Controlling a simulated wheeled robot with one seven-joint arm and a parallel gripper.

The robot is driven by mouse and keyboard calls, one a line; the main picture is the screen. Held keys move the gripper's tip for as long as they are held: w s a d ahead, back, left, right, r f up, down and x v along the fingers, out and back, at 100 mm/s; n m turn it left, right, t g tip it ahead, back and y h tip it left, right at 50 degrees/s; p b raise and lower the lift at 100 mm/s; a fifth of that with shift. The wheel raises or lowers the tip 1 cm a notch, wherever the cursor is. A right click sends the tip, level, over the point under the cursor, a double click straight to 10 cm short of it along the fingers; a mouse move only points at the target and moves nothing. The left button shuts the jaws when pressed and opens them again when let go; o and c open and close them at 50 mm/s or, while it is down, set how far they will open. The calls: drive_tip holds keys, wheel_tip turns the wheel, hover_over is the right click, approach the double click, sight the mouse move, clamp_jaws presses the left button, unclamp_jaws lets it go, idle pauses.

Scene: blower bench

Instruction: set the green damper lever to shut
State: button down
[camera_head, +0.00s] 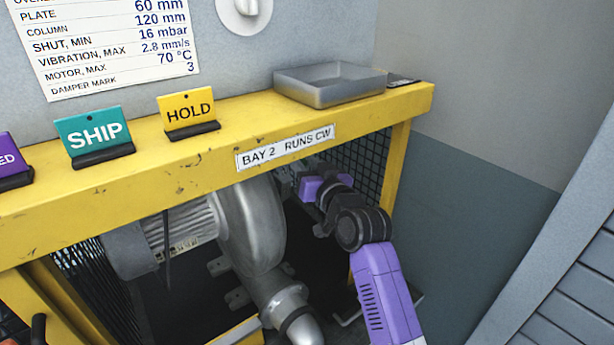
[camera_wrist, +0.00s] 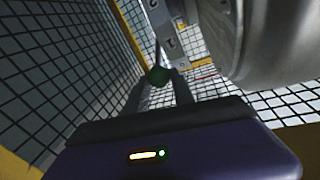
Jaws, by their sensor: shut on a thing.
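The green damper lever (camera_wrist: 158,76) shows in the wrist view as a dark green ball knob between my fingertips, with its thin arm running up from it. A pale plate with letters (camera_wrist: 166,38) lies beside that arm; I cannot read the lever's setting. My gripper (camera_wrist: 160,84) is shut on the knob. In the head view my purple gripper (camera_head: 320,188) reaches in under the yellow beam, right of the silver blower housing (camera_head: 254,222). The lever is not clearly seen there.
The yellow beam (camera_head: 375,115) carries a grey tray (camera_head: 330,84) and HOLD (camera_head: 187,110) and SHIP (camera_head: 94,133) signs. Black mesh (camera_head: 362,160) closes the cage's right side. In the wrist view the mesh wall (camera_wrist: 60,75) stands left, the metal housing (camera_wrist: 275,45) close at right.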

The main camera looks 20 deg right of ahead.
drive_tip(key=w+a+r, duration=0.2)
drive_tip(key=w+r, duration=0.3)
drive_tip(key=r, duration=0.1)
drive_tip(key=shift+a+r, duration=0.25)
drive_tip(key=shift+r, duration=0.25)
drive_tip(key=c, duration=1.1)
unclamp_jaws()
drive_tip(key=s, duration=0.2)
drive_tip(key=s+b, duration=0.1)
drive_tip(key=s, duration=0.2)
drive_tip(key=s+d, duration=0.1)
drive_tip(key=s, duration=0.1)
drive_tip(key=shift+s+d+f+b, duration=0.1)
drive_tip(key=shift+s+f+b, duration=0.2)
drive_tip(key=shift+s+b, duration=0.1)
